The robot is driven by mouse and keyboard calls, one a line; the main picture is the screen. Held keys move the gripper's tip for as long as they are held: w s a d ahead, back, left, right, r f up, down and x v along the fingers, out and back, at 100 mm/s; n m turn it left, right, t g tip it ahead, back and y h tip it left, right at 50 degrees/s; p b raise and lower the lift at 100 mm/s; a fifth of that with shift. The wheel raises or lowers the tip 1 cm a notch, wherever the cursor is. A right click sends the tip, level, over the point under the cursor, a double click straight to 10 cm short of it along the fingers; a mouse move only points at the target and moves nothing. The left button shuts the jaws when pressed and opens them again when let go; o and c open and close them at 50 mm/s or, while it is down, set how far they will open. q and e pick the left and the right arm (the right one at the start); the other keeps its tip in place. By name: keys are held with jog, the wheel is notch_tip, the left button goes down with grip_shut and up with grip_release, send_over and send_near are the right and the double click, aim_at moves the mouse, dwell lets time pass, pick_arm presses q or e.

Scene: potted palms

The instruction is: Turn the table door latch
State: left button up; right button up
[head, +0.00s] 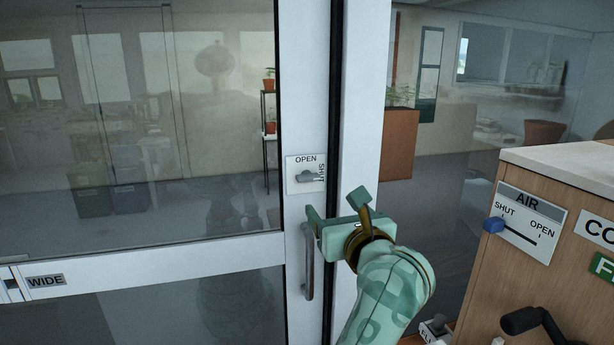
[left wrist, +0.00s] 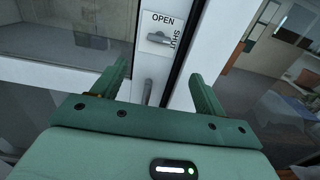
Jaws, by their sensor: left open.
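The door latch (head: 305,177) is a small grey turn lever on a white plate (head: 291,187), fixed to the pale door frame. The plate reads OPEN at the top and SHUT along the right. The lever lies about level, its end towards SHUT; it also shows in the left wrist view (left wrist: 158,38). My green left gripper (head: 336,206) is open and empty, below and right of the plate and apart from the latch. In the left wrist view its fingers (left wrist: 160,74) stand either side of the door edge, with the latch ahead between them. My right gripper is not in view.
A vertical grey pull handle (head: 309,262) is on the door frame below the latch. A wooden cabinet (head: 572,190) at the right carries an AIR slider with a blue knob (head: 493,225). A black handle (head: 535,322) juts out low right. Glass panes flank the frame.

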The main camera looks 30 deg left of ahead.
pick_arm(q)
send_near(310, 178)
jog(key=x, duration=0.8)
jog(key=shift+b, duration=0.3)
jog(key=shift+w+a, duration=0.2)
jog(key=shift+a, duration=0.05)
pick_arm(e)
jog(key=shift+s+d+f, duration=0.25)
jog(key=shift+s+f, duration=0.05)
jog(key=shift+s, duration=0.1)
pick_arm(q)
jog(key=c, duration=1)
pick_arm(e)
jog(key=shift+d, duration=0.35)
